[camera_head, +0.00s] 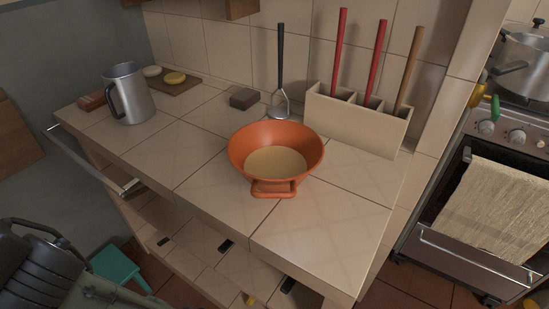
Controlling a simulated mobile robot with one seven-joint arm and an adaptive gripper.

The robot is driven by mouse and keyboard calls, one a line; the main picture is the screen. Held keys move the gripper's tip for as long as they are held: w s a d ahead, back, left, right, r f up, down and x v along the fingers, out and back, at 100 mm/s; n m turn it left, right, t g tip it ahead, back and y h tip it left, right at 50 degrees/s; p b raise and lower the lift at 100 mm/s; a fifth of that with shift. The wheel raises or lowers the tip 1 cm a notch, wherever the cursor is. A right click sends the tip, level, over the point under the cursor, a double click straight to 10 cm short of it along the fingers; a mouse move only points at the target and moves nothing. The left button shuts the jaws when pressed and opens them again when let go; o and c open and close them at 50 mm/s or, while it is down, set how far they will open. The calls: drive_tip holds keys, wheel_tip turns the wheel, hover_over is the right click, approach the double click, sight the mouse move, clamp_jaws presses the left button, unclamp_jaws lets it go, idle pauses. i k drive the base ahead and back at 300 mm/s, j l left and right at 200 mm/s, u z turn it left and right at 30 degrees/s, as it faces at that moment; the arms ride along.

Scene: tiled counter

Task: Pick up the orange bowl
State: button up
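A beige utensil holder (352,120) with red and wooden handles stands close behind the bowl, right. A masher (281,75) leans behind it, near a dark block (243,98). A metal jug (128,93) stands left. Counter tiles are clear left and front-right. A stove (490,200) is right.

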sight(276, 156)
drive_tip(key=k+z, duration=0.1)
drive_tip(key=z, duration=0.3)
drive_tip(key=k+z, duration=0.1)
drive_tip(key=z, duration=0.7)
drive_tip(key=k+l+z, duration=0.1)
drive_tip(key=z, duration=0.3)
drive_tip(key=k+u, duration=0.2)
drive_tip(key=u, duration=1.25)
